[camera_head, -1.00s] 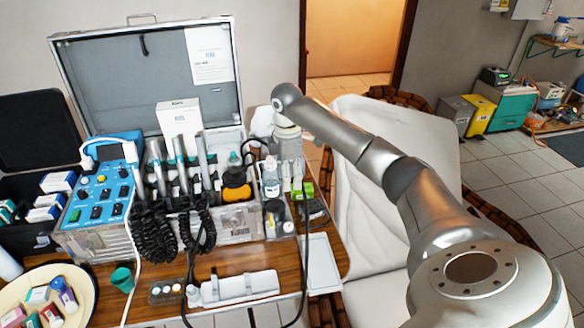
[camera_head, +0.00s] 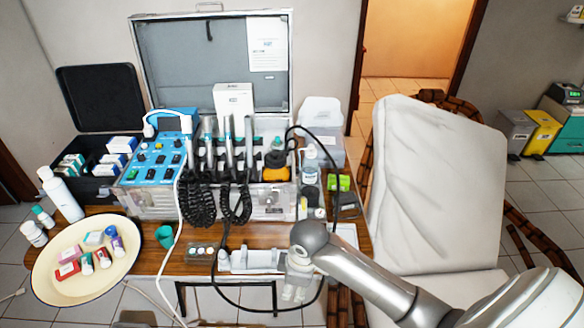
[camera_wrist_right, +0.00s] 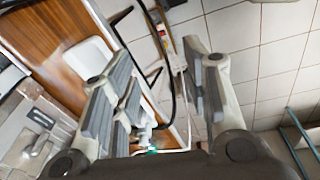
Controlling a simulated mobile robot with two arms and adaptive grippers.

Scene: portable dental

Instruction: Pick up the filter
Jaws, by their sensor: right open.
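I cannot pick out with certainty which thing is the filter. Candidates too small to tell apart are the small items in front of the open dental case (camera_head: 240,200) and around it. My right gripper (camera_head: 294,288) is open and empty, low at the table's front edge, beside the white holder (camera_head: 250,261). In the right wrist view its two fingers (camera_wrist_right: 155,78) are spread apart, with nothing between them but the view past the table edge to the floor. My left gripper is not in view.
The wooden table (camera_head: 205,238) carries a cream plate (camera_head: 50,285) of small boxes, a teal cup (camera_head: 165,236), and bottles. Black coiled hoses (camera_head: 200,200) and a looping black cable hang at the front. A white reclined chair (camera_head: 440,180) stands right. A pale tray (camera_wrist_right: 88,57) lies near my fingers.

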